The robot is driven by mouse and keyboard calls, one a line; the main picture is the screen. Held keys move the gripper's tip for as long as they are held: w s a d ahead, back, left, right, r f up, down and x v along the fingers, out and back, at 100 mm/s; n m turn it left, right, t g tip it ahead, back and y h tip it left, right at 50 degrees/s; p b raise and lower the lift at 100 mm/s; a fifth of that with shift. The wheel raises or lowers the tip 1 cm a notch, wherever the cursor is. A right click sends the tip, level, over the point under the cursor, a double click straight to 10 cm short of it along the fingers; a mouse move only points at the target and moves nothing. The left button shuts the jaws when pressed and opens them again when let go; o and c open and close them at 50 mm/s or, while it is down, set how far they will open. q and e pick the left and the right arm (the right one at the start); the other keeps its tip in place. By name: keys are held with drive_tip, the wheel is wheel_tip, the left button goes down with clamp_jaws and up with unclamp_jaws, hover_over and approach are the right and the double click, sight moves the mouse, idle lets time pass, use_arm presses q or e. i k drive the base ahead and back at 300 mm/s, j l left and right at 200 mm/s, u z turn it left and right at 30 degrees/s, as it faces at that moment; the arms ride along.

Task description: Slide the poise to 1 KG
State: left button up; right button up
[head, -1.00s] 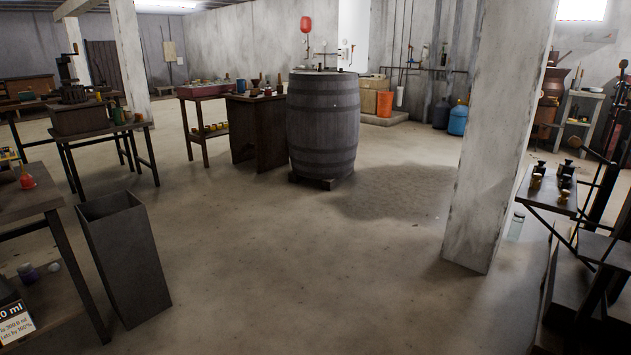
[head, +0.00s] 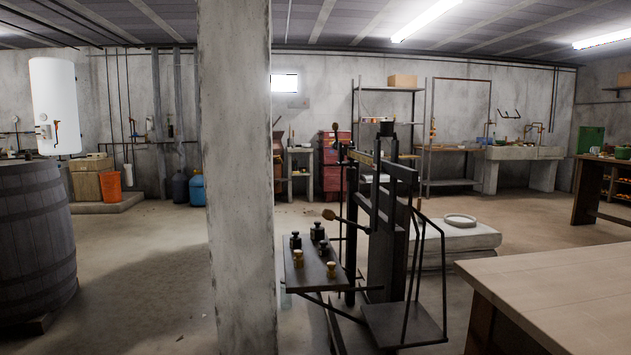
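The beam scale (head: 386,215) stands right of the middle in the head view, a dark metal frame with a low platform (head: 400,325). Its beam (head: 372,161) runs near the top of the frame; a poise on it and its marks are too small to make out. A side shelf (head: 312,276) on the scale holds dark weights (head: 318,232) and brass weights (head: 331,269). Neither of my grippers is in view.
A concrete pillar (head: 237,180) stands just left of the scale. A wooden table (head: 560,285) fills the lower right. A barrel (head: 32,240) is at the far left. A pale slab (head: 460,236) lies behind the scale. The floor between barrel and pillar is clear.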

sight(351, 171)
drive_tip(key=i+j+z, duration=0.3)
drive_tip(key=i+j, duration=0.3)
drive_tip(key=i+j+z, duration=0.1)
drive_tip(key=i+j, duration=0.25)
drive_tip(key=j, duration=0.15)
drive_tip(key=i+j, duration=0.3)
drive_tip(key=j, duration=0.15)
drive_tip(key=z, duration=0.05)
